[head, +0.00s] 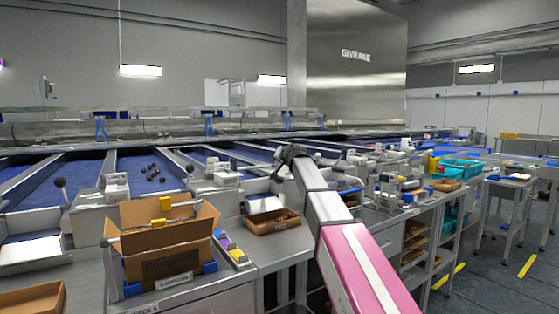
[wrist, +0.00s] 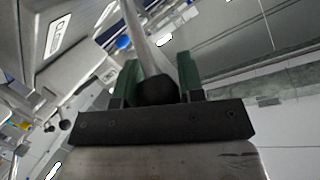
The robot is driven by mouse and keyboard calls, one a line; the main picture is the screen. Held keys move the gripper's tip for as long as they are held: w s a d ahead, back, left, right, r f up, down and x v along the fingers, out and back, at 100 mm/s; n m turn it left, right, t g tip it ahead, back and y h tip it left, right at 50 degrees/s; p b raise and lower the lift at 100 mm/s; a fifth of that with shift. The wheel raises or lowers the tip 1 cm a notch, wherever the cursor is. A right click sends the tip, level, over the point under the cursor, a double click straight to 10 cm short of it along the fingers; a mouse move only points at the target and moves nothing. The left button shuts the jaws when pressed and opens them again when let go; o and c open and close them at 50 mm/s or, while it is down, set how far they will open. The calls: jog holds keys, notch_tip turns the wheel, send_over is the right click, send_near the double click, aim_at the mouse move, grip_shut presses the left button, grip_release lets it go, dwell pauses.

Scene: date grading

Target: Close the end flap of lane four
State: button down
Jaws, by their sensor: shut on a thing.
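My gripper (head: 287,154) reaches over the front edge of the lanes, and in the wrist view its green fingers (wrist: 158,85) are shut on a black ball knob (wrist: 157,92). A pale grey lever rod (wrist: 142,35) runs away from the knob between the fingers. In the head view my gripper hides this knob. I cannot read a lane number there. The end flap itself is not clear in either view.
Other ball-topped levers stand on the left (head: 60,183) and nearer the middle (head: 190,169). Several dates (head: 152,173) lie on a blue lane. An open cardboard carton (head: 165,262) stands on the bench. A shallow brown tray (head: 272,222) sits close to my arm.

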jog(key=shift+s, duration=0.15)
jog(key=c, duration=0.7)
grip_release()
jog(key=shift+r, duration=0.1)
jog(key=shift+c, duration=0.2)
jog(key=v, duration=1)
jog(key=shift+s, duration=0.4)
jog(key=shift+s+d, duration=0.1)
jog(key=shift+d, duration=0.1)
